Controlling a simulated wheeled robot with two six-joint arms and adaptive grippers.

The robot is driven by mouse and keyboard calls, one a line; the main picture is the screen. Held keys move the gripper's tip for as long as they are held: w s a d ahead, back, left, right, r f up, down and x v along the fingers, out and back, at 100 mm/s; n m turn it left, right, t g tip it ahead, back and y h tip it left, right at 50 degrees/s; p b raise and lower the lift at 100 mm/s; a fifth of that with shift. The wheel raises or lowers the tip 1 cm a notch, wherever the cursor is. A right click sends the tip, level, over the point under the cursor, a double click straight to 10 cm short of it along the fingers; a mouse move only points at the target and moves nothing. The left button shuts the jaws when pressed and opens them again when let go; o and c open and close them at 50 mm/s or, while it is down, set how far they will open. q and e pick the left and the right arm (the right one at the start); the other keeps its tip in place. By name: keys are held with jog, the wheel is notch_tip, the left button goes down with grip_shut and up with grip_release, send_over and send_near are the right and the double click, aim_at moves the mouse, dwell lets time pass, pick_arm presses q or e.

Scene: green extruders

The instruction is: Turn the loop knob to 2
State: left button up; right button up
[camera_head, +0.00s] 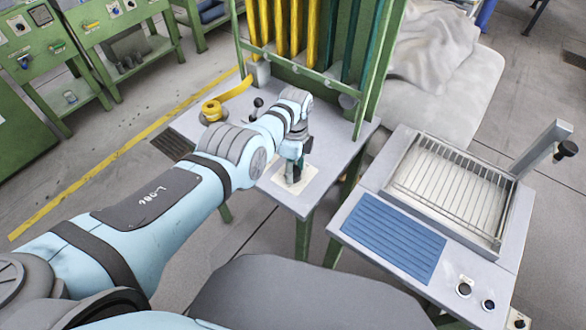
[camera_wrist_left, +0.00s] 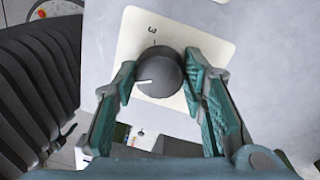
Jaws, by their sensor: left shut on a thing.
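My left gripper (camera_head: 292,160) reaches down at the front of the grey table. In the left wrist view its two fingers (camera_wrist_left: 158,76) are shut on the round dark grey loop knob (camera_wrist_left: 160,66), one finger on each side. The knob sits on a cream plate (camera_wrist_left: 210,46) with a printed 3 above the knob. A white pointer line on the knob points to the left in that view, not at the 3. Other numbers on the plate are hidden or not legible. The plate (camera_head: 310,180) also shows in the head view. My right gripper is not in view.
A yellow roll (camera_head: 211,109) and a small black-knobbed lever (camera_head: 256,103) stand on the table behind my left arm. A green frame (camera_head: 372,70) with yellow and green strips rises at the back. At right is a table with a blue ribbed mat (camera_head: 388,236) and wire rack (camera_head: 455,185).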

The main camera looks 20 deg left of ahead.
aim_at(295, 168)
pick_arm(q)
jog(key=shift+m, duration=0.9)
jog(key=o, duration=1.2)
jog(key=shift+c, duration=0.2)
jog(key=shift+w+r, duration=0.1)
jog(key=shift+r, duration=0.15)
notch_tip(295, 168, up, 12)
jog(key=shift+w+d+f, duration=0.15)
jog(key=shift+w+f, duration=0.05)
jog(key=shift+w, duration=0.15)
